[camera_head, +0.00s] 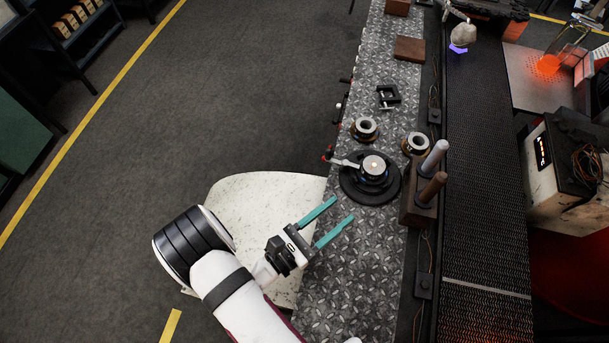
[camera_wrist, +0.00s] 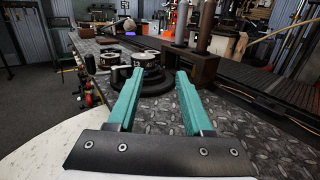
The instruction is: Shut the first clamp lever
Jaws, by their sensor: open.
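A round black rotary mould (camera_head: 352,190) with a bright metal centre sits on the diamond-plate bench. A pale clamp lever (camera_head: 345,162) with a red end sticks out from it to the left, over the bench edge. No second lever can be made out. My gripper (camera_head: 343,208) is open and empty, its two teal fingers apart. It is in front of the mould, below it in the head view, and apart from the lever. In the wrist view my gripper (camera_wrist: 160,72) has the mould (camera_wrist: 157,87) beyond and between its fingers; the lever is not clear there.
Two ring-shaped parts (camera_head: 364,129) (camera_head: 416,144) stand just behind the mould. A block with two upright cylinders (camera_head: 431,170) stands close on its right, before the dark conveyor (camera_head: 487,200). A black clamp (camera_head: 388,96) lies farther back. The near bench (camera_head: 355,290) is bare.

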